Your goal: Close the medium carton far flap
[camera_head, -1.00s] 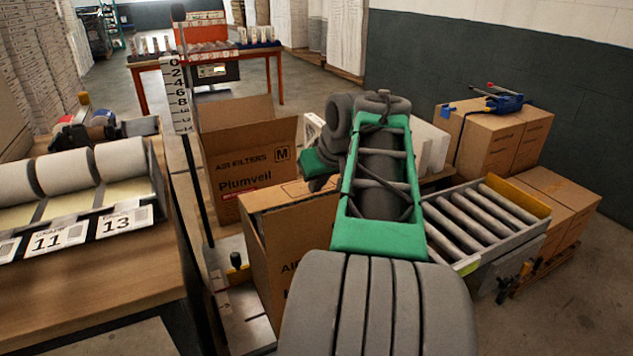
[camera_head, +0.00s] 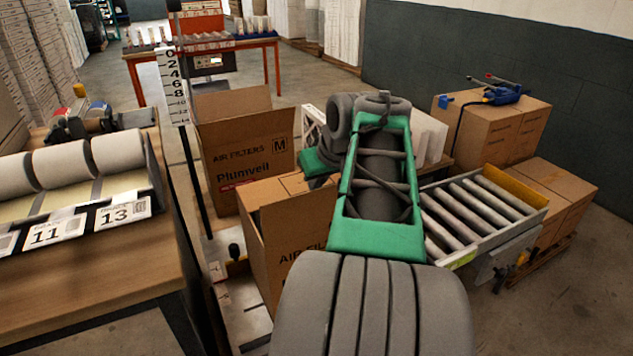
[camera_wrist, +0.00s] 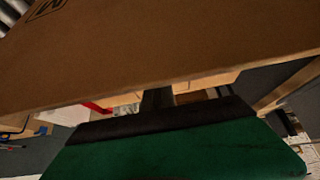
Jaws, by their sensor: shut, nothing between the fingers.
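The medium carton (camera_head: 250,168), a brown box printed "AIR FILTERS M Plumveil", stands left of my arm in the head view. A plain cardboard flap (camera_head: 235,103) stands raised at its far side. In the wrist view a large brown cardboard panel (camera_wrist: 170,55) with part of a printed mark fills the upper part, very close to my gripper. My gripper (camera_wrist: 158,98) shows there as a dark finger piece past the green wrist body, just below the panel's edge, and is shut and empty. Whether it touches the panel cannot be told. In the head view my arm hides the fingers.
Another brown carton (camera_head: 262,245) stands nearer, partly behind my arm. A roller conveyor (camera_head: 470,215) is at right, with stacked boxes (camera_head: 495,125) behind it. A wooden bench (camera_head: 100,265) with white rolls is at left. A height scale post (camera_head: 172,88) stands beside the cartons.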

